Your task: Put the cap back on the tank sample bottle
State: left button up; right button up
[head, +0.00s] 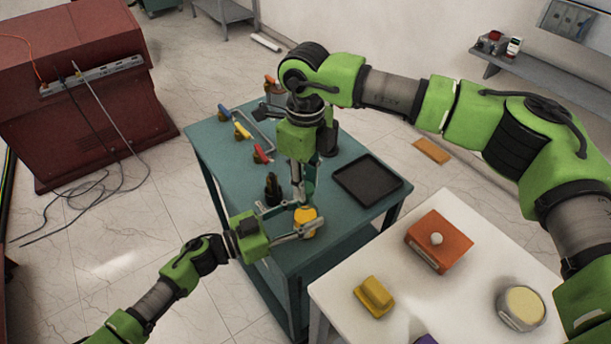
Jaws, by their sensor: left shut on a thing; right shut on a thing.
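The tank sample bottle, a small rounded amber-yellow thing (306,222), is near the front edge of the teal table (222,150). My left gripper (300,221) reaches in from the lower left and is shut on it, one finger on each side. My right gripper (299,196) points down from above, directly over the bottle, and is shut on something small. Its fingers hide most of that piece, so I cannot clearly see the cap or whether it touches the bottle's mouth.
A dark bottle-shaped thing (272,188) stands close behind my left gripper. A black tray (367,181) lies on the table's right side. Several colored-handled items, including a yellow one (242,131), are at the back left. A white table (345,322) stands at front right, bearing an orange box (440,245).

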aim_at(305, 215)
dwell(0.5)
jog(key=shift+f, duration=0.9)
jog(key=shift+f, duration=0.6)
